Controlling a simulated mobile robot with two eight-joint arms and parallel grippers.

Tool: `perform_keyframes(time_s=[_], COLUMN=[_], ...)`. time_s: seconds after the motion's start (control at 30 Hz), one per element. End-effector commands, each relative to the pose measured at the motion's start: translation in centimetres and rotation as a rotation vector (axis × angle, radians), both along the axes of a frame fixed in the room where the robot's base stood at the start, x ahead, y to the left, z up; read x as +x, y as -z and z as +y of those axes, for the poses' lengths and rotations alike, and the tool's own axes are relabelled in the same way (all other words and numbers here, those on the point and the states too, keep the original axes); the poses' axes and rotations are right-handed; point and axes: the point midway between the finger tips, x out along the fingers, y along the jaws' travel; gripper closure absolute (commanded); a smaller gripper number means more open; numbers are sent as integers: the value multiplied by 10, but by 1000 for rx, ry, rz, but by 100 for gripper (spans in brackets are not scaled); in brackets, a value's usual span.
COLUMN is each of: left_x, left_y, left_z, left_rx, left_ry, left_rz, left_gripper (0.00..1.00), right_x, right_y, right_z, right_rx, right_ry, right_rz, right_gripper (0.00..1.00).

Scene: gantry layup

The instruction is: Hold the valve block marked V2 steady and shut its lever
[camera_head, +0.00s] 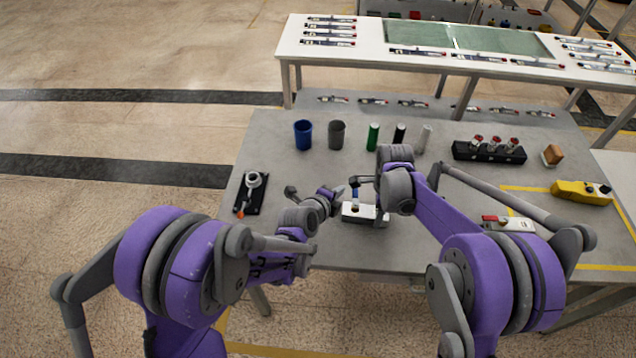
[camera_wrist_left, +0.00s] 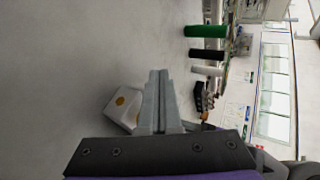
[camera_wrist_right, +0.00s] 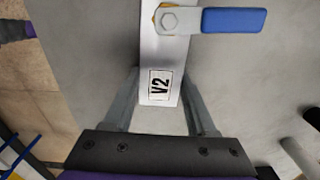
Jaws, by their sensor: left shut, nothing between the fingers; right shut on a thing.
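The white valve block marked V2 (camera_head: 356,213) lies on the grey table in front of me. The right wrist view shows its label (camera_wrist_right: 160,85) and its blue lever (camera_wrist_right: 234,20), which sticks out crosswise to the block. My right gripper (camera_wrist_right: 160,76) is shut on the labelled end of the block, one finger on each side. In the head view my right wrist hides most of that gripper. My left gripper (camera_head: 338,193) is shut and empty, beside the block near the lever. In the left wrist view the block's end with a brass port (camera_wrist_left: 121,101) shows left of the fingers.
Blue and grey cups (camera_head: 303,135) and green, black and white cylinders (camera_head: 373,137) stand behind. A black lever fixture (camera_head: 250,193) lies left, a black valve rack (camera_head: 488,152) back right. A red-levered white block (camera_head: 508,223) and yellow tool (camera_head: 580,193) lie right.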

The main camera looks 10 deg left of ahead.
Motion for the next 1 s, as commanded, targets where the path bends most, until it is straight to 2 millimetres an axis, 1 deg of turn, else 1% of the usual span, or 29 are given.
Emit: perform_keyframes(time_s=[0.03,0.1,0.3,0.4,0.5,0.7,1.0], left_x=[-1,-2,-7,-8,-10,-11,-11], left_y=[0,0,-26,-35,-43,-50,-50], left_z=[13,28,68,85,97,108,108], left_rx=[0,0,0,1,1,0,1], left_ry=[-6,-7,-5,-4,-3,-1,1], left_rz=[1,0,1,1,0,0,0], left_gripper=[100,100,100,100,100,100,100], right_x=[0,0,0,0,0,0,0], right_y=[0,0,0,0,0,0,0], right_z=[0,0,0,0,0,0,0], right_rx=[0,0,0,0,0,0,0], right_ry=[0,0,0,0,0,0,0], right_rz=[0,0,0,0,0,0,0], right_gripper=[100,100,100,100,100,100,100])
